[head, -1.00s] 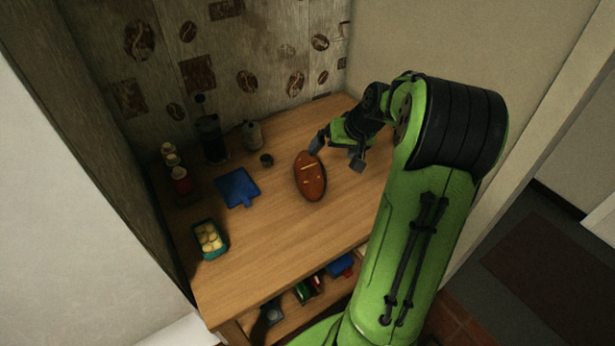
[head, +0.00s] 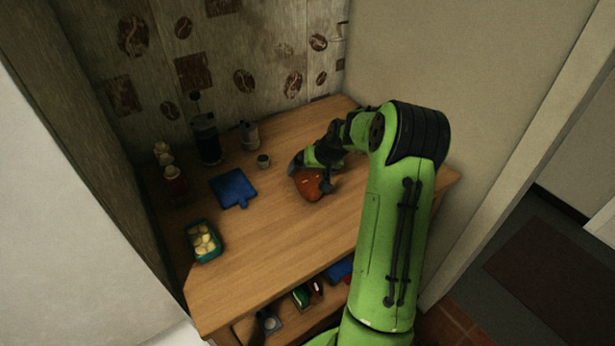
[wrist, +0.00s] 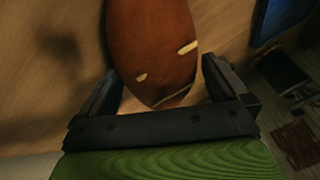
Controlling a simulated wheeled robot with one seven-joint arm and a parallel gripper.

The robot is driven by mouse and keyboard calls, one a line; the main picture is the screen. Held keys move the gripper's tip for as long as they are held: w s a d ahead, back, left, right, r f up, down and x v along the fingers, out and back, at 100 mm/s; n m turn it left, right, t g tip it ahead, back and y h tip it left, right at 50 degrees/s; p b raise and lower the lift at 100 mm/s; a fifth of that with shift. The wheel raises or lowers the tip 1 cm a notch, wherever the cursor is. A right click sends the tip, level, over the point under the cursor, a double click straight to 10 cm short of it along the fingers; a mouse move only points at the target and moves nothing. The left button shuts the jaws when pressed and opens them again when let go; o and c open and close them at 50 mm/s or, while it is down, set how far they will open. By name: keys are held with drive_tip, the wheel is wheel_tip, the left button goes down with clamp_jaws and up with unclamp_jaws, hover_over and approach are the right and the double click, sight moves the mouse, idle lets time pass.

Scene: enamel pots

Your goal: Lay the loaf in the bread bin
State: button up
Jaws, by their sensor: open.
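The loaf (head: 309,188) is brown with pale slashes and lies on the wooden table; my gripper hides part of it in the head view. In the wrist view the loaf (wrist: 154,45) runs up from between my fingers, its near end close to the palm. My gripper (wrist: 163,85) is open, with one finger on each side of the loaf and a gap beside it. It also shows in the head view (head: 311,170), over the loaf. I cannot make out a bread bin in these frames.
A blue board (head: 233,188) lies left of the loaf. A teal box of round pale items (head: 203,241) stands at the table's left edge. A French press (head: 206,138), a moka pot (head: 249,134) and a small cup (head: 263,161) stand behind. The table front is clear.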

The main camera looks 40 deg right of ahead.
drive_tip(key=shift+r, duration=0.15)
drive_tip(key=c, duration=1.3)
wheel_tip(320, 180, up, 10)
drive_tip(key=p, duration=0.3)
